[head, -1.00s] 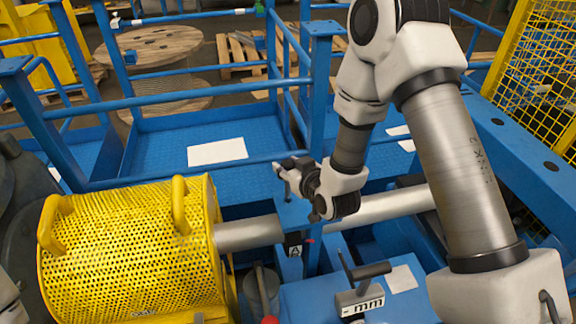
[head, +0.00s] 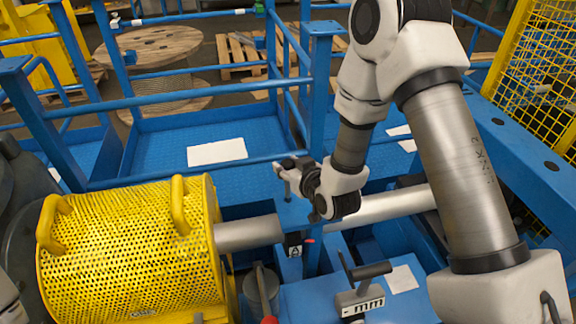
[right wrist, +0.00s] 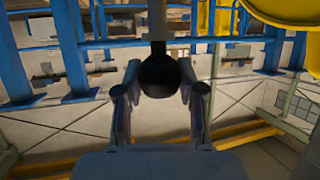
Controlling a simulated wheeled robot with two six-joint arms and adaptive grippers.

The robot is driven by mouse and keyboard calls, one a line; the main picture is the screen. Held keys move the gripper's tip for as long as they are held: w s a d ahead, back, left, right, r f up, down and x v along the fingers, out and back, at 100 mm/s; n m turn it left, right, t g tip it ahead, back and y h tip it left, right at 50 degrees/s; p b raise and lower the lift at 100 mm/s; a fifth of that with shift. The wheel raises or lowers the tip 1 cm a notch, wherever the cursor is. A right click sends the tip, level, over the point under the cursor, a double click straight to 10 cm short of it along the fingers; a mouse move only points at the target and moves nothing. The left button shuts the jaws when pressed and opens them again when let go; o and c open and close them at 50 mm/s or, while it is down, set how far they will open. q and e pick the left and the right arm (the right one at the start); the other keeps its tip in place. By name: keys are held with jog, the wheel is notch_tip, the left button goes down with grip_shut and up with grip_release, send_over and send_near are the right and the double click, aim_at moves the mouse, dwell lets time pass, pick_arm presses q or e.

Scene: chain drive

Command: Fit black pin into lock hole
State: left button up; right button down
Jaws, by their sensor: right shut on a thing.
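My right gripper (head: 287,166) is above the blue post top (head: 291,212) beside the grey shaft. It is shut on the black pin, whose dark stem (head: 287,188) hangs roughly upright below the fingers. In the right wrist view, the pin's round black head (right wrist: 160,77) sits between the two fingers of the gripper (right wrist: 160,92), with a thin stem beyond it. The lock hole cannot be made out; whether the pin's tip touches the post top cannot be told. My left gripper is out of view.
A yellow perforated drum guard (head: 130,250) stands at the left, with a grey shaft (head: 248,233) running right from it. A black T-handle (head: 368,271) stands on the blue housing in front. Blue railings (head: 200,92) lie behind.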

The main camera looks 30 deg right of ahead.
aim_at(288, 197)
jog(key=shift+f+b, duration=3.5)
jog(key=shift+f, duration=0.55)
jog(key=c, duration=0.6)
grip_release()
jog(key=shift+r, duration=0.1)
notch_tip(288, 197, up, 10)
